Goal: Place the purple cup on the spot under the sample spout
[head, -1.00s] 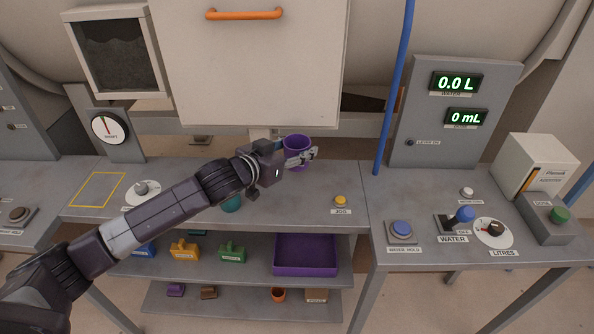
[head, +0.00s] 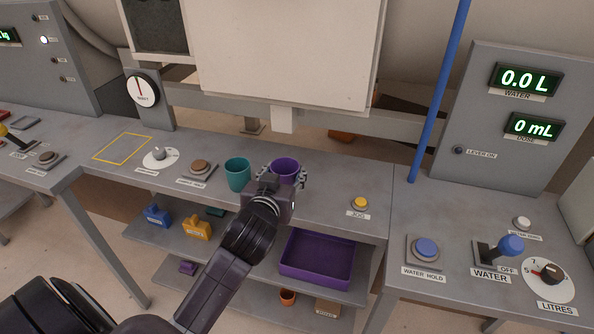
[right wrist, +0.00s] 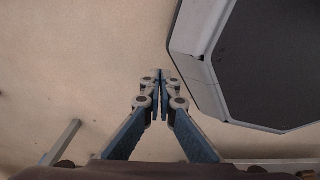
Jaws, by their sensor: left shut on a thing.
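The purple cup (head: 286,168) is upright between the fingers of my left gripper (head: 283,178), which is shut on it from the front. No marked spot shows under the spout. My right gripper (right wrist: 159,76) is shut and empty above the floor in the right wrist view.
A teal cup (head: 238,174) stands just left of the purple cup. A yellow JOG button (head: 360,203) is to the right. A purple tray (head: 318,278) sits on the shelf below.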

